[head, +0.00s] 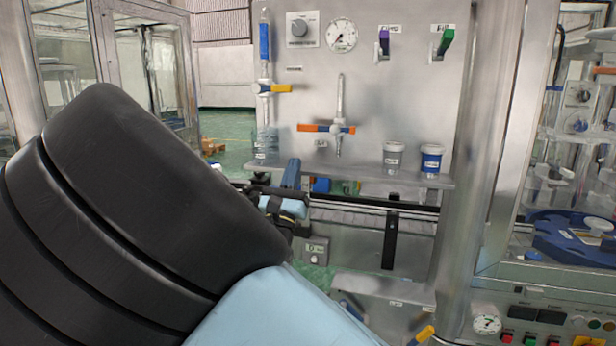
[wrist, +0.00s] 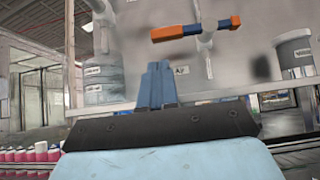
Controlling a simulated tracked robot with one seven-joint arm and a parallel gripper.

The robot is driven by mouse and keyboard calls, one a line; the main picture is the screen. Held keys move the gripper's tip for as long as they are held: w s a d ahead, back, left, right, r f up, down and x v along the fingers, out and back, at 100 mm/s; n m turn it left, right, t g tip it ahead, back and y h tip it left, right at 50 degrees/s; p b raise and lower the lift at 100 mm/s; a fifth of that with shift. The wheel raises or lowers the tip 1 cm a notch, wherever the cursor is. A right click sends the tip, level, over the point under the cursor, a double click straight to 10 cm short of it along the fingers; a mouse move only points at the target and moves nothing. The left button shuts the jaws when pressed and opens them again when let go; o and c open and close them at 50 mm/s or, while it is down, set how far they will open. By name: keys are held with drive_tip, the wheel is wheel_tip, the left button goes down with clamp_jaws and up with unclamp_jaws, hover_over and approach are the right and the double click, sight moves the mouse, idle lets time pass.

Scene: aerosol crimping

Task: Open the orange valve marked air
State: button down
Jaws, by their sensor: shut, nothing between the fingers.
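The orange valve handle (head: 312,128) lies crosswise on a clear vertical tube on the grey panel, with a small label at its lower left. It also shows in the wrist view (wrist: 180,32), nearly level, with a blue part in its middle. The label (wrist: 181,71) there appears to read "Air". My gripper (head: 293,164) is below and left of the valve in the head view, its blue fingers pointing up. In the wrist view my gripper (wrist: 157,66) is shut and empty, below and left of the handle, with no visible contact.
A valve with a yellow handle (head: 279,88) is up and left. A purple handle (head: 384,42) and a green handle (head: 445,42) are at upper right. A shelf (head: 350,174) under the valve carries a white-lidded jar (head: 393,158) and a blue-labelled jar (head: 432,160).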

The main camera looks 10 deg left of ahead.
sight(320, 128)
drive_tip(key=shift+y, duration=0.3)
drive_tip(key=shift+x, duration=3.2)
drive_tip(key=shift+s+a, duration=0.1)
drive_tip(key=shift+s, duration=0.05)
